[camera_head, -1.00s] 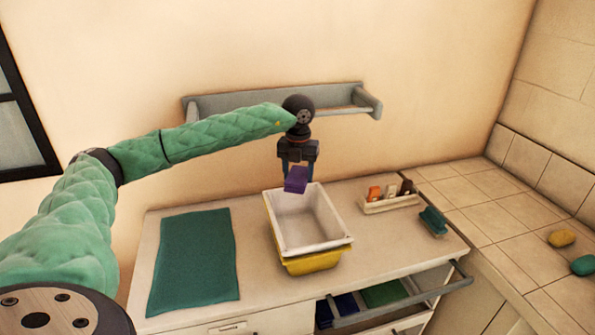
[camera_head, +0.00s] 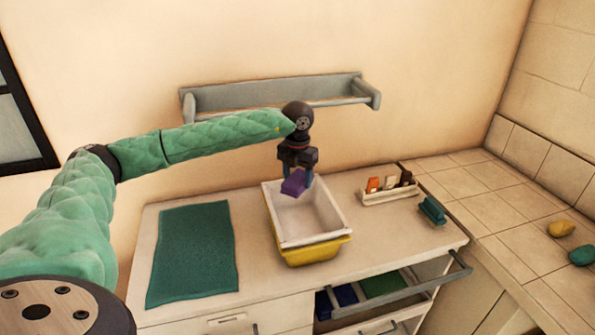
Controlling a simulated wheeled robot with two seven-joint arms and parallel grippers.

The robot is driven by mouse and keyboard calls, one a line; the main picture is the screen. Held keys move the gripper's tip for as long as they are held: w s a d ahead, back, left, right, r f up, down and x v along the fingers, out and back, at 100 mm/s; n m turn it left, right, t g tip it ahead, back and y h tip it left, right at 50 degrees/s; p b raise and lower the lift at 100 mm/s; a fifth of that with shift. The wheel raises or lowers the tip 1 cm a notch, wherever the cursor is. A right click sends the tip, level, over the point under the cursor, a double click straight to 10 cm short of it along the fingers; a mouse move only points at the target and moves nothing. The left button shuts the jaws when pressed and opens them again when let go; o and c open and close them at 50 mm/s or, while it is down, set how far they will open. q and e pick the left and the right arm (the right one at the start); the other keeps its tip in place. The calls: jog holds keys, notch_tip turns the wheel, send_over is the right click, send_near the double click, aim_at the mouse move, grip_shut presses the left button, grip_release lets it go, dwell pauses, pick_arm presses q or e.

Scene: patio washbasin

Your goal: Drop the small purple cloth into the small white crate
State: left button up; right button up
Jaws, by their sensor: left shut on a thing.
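The small purple cloth (camera_head: 294,184) is a folded block held between the fingers of my left gripper (camera_head: 296,176). My left gripper is shut on it and points down over the small white crate (camera_head: 337,236). The cloth is over the back part of the crate's opening. I cannot tell whether its lower edge is below the rim. The white crate is empty inside as far as I see, and it sits in or on a yellow crate (camera_head: 318,253) on the counter. My right gripper is not in view.
A dark green mat (camera_head: 193,255) lies left of the crates. A white holder (camera_head: 389,196) with small items and a green brush-like thing (camera_head: 432,211) stand to the right. An open drawer (camera_head: 400,297) holds blue and green cloths. A grey rail shelf (camera_head: 275,95) is on the wall behind.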

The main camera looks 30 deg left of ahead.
aim_at(298, 178)
pick_arm(q)
jog(key=shift+f, duration=0.75)
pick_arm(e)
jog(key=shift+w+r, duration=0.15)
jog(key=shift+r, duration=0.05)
pick_arm(q)
jog(key=o, duration=1)
jog(key=shift+o, duration=0.2)
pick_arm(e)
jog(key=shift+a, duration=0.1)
pick_arm(q)
notch_tip(298, 178, up, 6)
jog(key=b, duration=0.3)
jog(key=shift+r, duration=0.9)
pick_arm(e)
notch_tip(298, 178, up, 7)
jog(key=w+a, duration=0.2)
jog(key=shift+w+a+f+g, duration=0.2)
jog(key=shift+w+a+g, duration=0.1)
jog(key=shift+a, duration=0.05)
